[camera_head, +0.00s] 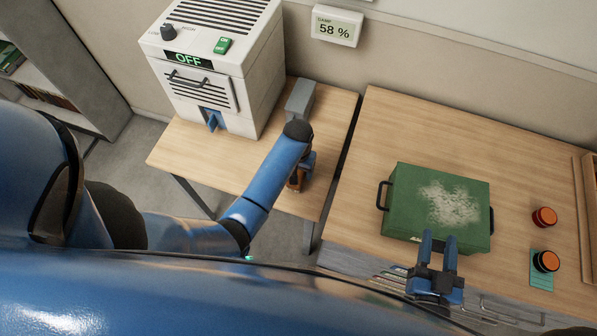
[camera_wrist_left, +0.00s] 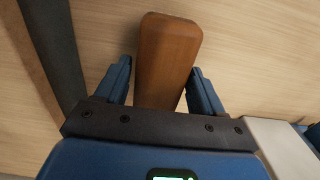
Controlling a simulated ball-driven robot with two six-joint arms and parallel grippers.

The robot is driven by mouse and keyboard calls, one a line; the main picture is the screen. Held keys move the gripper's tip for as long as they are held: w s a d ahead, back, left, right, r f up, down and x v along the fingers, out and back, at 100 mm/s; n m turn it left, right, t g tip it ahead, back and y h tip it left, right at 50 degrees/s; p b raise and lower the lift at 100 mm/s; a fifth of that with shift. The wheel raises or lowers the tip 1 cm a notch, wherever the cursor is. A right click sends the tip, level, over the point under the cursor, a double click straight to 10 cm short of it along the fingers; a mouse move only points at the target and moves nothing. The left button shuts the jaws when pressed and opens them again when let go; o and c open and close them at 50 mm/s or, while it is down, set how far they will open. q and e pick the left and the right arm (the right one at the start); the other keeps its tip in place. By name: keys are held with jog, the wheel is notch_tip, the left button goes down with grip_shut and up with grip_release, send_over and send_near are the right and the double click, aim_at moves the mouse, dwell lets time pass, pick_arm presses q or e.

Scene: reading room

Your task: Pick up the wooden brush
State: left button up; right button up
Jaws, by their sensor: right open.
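The wooden brush (camera_wrist_left: 168,50), a brown wooden block shape, lies between the fingers of my left gripper (camera_wrist_left: 161,75) in the left wrist view. The fingers stand open on either side of it, with narrow gaps near their bases; contact at the tips is unclear. In the head view the brush (camera_head: 295,181) shows only as a small brown patch at the right end of the left table, mostly hidden by my left gripper (camera_head: 301,172). Its bristles are not visible. My right gripper (camera_head: 438,243) is open and empty at the green box's front edge.
A white machine (camera_head: 222,75) reading OFF stands on the left table (camera_head: 185,150), with a grey block (camera_head: 300,99) beside it. A gap separates the right table (camera_head: 350,215). It bears a dusty green box (camera_head: 402,205) with black handles and two orange-topped round items (camera_head: 544,217).

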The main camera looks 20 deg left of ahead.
pick_arm(q)
jog(key=c, duration=0.8)
jog(key=shift+r, duration=0.2)
jog(key=shift+r+p, duration=3.3)
jog(key=shift+r, duration=6.55)
jog(key=o, duration=0.5)
jog(key=c, duration=0.3)
